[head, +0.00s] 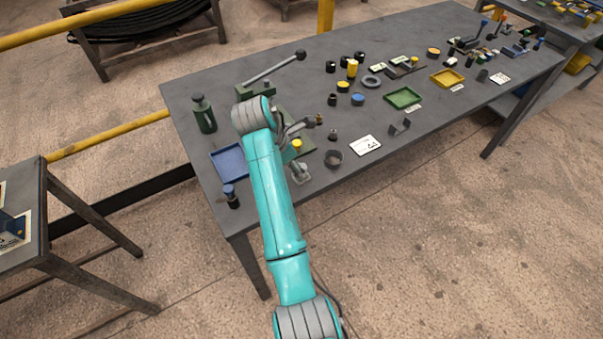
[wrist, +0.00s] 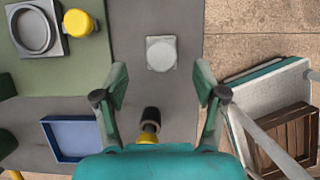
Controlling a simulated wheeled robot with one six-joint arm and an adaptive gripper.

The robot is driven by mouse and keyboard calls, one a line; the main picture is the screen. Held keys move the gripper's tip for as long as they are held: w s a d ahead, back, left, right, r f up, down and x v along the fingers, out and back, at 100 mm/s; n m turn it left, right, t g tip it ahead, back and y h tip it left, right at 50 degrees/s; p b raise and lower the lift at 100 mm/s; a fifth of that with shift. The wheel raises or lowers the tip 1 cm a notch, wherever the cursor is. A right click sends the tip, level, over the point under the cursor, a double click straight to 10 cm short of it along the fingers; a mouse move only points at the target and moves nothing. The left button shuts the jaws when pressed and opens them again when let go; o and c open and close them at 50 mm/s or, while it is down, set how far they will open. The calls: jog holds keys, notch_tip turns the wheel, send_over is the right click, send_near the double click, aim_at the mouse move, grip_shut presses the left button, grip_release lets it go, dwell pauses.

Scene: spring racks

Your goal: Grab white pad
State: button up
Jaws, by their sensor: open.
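A small pale grey-white square pad (wrist: 161,53) with a faint round outline lies flat on the grey table, between the green board and the table edge in the wrist view. My gripper (wrist: 160,80) is open and empty. Its two fingers are spread wide to the left and right, and the pad lies between and just ahead of their tips. No contact with the pad shows, and the height above it is hard to judge. In the head view my teal arm reaches over the table's near left part, and I cannot pick out the pad surely there.
A green board (wrist: 80,80) carries a ring fixture (wrist: 36,32) and a yellow knob (wrist: 79,23). A blue tray (wrist: 72,137) is lower left; a dark, yellow-ended cylinder (wrist: 150,122) is below the fingers.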

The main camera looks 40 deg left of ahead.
jog(key=x, duration=0.5)
jog(key=shift+s, duration=0.1)
jog(key=c, duration=1.2)
